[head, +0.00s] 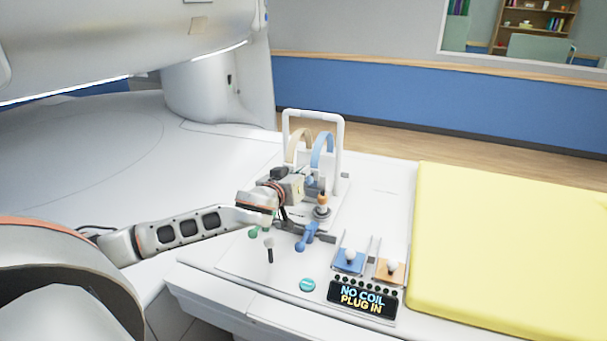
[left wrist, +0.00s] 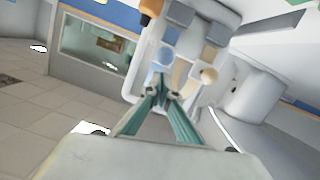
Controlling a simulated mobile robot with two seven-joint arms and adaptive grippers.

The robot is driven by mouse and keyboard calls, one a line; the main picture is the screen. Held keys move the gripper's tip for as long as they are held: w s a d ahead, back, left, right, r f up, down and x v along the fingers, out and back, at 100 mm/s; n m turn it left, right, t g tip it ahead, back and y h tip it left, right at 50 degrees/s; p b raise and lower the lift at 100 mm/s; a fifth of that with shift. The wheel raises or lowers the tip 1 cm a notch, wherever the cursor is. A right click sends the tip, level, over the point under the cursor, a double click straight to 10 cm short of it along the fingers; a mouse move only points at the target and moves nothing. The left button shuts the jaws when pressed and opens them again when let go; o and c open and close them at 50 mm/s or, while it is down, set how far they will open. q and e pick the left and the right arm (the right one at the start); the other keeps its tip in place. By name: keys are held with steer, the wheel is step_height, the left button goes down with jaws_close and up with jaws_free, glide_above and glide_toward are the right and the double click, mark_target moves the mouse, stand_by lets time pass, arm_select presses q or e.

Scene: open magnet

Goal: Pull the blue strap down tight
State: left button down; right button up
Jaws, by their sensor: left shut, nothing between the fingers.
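The blue strap (head: 322,147) is an upright arch beside a tan strap (head: 298,146), inside a white frame (head: 342,150) on the table-top unit. My left gripper (head: 309,187) is just in front of and below the straps in the head view and hides the lower part of the unit. In the left wrist view its teal fingers (left wrist: 165,94) are together, with nothing between them. A light blue rounded piece (left wrist: 162,58) lies just beyond the fingertips; I cannot tell whether they touch it. My right gripper is not in view.
An orange-topped knob (head: 322,203) and a blue lever (head: 306,237) stand close to my left gripper. Blue and orange plug blocks (head: 348,262) sit behind a display (head: 361,298) reading "NO COIL PLUG IN". A yellow pad (head: 500,250) lies at the right.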

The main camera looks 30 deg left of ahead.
mark_target(310, 180)
arm_select(q)
steer(key=shift+d+f, duration=0.1)
steer(key=shift+f, duration=0.25)
steer(key=shift+w+d+f, duration=0.15)
steer(key=shift+d+f, duration=0.2)
steer(key=shift+f, duration=0.05)
steer(key=shift+w+d+f, duration=0.1)
steer(key=shift+d+f, duration=0.1)
steer(key=shift+f, duration=0.45)
steer(key=shift+s+a+f, duration=0.15)
steer(key=shift+a+f, duration=0.15)
steer(key=shift+f, duration=0.25)
steer(key=shift+s+a+f, duration=0.1)
steer(key=shift+a+f, duration=0.15)
steer(key=shift+f, duration=0.3)
steer(key=shift+a, duration=0.1)
